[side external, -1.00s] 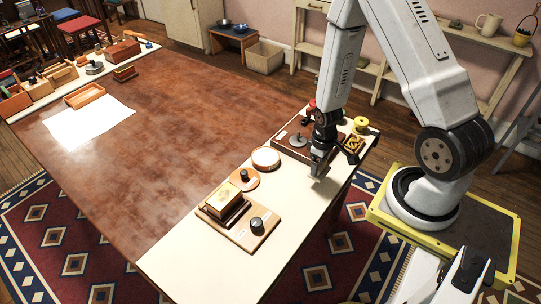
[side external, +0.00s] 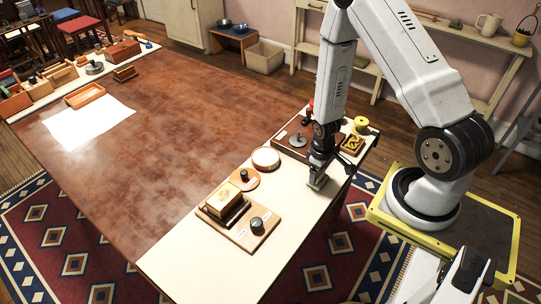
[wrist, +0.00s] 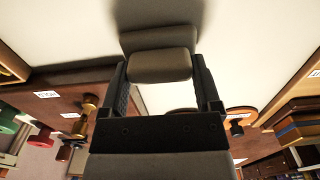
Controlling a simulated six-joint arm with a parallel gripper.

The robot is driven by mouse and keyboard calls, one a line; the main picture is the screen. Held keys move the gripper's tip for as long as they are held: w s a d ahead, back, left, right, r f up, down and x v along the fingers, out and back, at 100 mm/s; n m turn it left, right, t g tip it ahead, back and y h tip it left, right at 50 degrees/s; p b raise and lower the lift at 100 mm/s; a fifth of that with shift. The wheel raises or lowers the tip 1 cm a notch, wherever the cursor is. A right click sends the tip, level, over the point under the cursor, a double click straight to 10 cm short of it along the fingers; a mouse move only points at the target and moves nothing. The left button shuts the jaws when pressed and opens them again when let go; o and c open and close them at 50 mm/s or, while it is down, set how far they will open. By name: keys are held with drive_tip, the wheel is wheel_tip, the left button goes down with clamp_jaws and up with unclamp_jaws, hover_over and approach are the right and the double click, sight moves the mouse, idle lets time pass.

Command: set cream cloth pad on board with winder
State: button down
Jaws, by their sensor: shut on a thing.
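My gripper (side external: 318,178) is low over the cream tabletop, in front of the dark board. In the wrist view its two fingers (wrist: 160,88) are shut on a grey-beige padded thing with rounded corners, which I take to be the cream cloth pad (wrist: 160,66). I cannot tell whether the pad touches the table. The dark brown board (side external: 283,147) carries a grey round disc with an upright post (side external: 298,141). It has white labels. I cannot make out for certain which part is the winder. My arm hides part of this board.
A round pale-topped wooden piece (side external: 265,158) and an orange disc with a black knob (side external: 244,180) lie left of my gripper. A yellow spool (side external: 361,124) stands behind.

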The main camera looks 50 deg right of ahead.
unclamp_jaws()
drive_tip(key=shift+r, duration=0.15)
wheel_tip(320, 180, up, 12)
idle(1.0)
idle(0.6)
drive_tip(key=w+a+r+t, duration=0.1)
drive_tip(key=a+r+t, duration=0.1)
drive_tip(key=a+r, duration=0.8)
drive_tip(key=a, duration=0.3)
drive_tip(key=shift+w+r+t, duration=0.15)
drive_tip(key=shift+r+t, duration=0.15)
